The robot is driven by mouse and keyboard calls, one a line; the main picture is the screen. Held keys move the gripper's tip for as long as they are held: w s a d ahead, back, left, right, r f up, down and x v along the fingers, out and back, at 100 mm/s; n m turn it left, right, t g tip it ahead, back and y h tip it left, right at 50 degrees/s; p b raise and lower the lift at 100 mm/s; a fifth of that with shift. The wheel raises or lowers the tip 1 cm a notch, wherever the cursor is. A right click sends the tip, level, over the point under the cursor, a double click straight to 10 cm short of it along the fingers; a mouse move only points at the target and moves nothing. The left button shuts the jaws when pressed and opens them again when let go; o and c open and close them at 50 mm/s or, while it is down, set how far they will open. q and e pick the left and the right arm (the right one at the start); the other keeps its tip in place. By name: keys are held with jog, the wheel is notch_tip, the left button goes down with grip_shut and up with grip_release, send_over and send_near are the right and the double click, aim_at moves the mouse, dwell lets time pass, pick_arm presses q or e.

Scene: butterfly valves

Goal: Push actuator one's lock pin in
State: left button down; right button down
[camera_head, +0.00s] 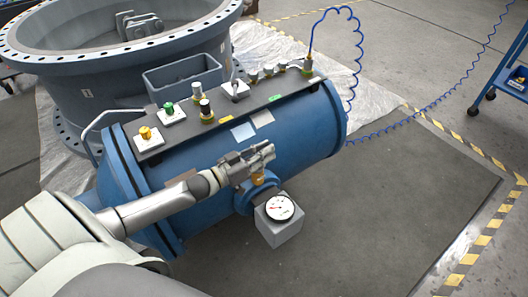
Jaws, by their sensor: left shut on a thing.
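The blue cylindrical actuator (312,132) lies across the middle of the view. My left gripper (266,154) is over its near side, with its fingers closed together. What they hold is hidden by the fingers. A brass fitting (263,178) shows just below the fingers, on a blue stub of the actuator, and I cannot tell whether they touch it. A white dial gauge (279,207) on a grey box sits beside the fitting. I cannot pick out the lock pin for certain. My right gripper is out of view.
A large grey flanged valve body (75,100) stands behind. A coiled blue hose (357,60) rises at the back. The floor mat (420,190) at right is clear.

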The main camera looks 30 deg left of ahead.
pick_arm(q)
jog(key=c, duration=1.6)
grip_release()
jog(key=shift+s+d+f, duration=0.2)
jog(key=shift+d+f, duration=0.15)
jog(key=shift+o, duration=0.4)
jog(key=shift+r, duration=0.1)
jog(key=shift+w, duration=0.1)
jog(key=shift+a, duration=0.1)
jog(key=shift+s+a, duration=0.25)
jog(key=shift+s, duration=0.25)
jog(key=v, duration=1.1)
jog(key=shift+d, duration=0.15)
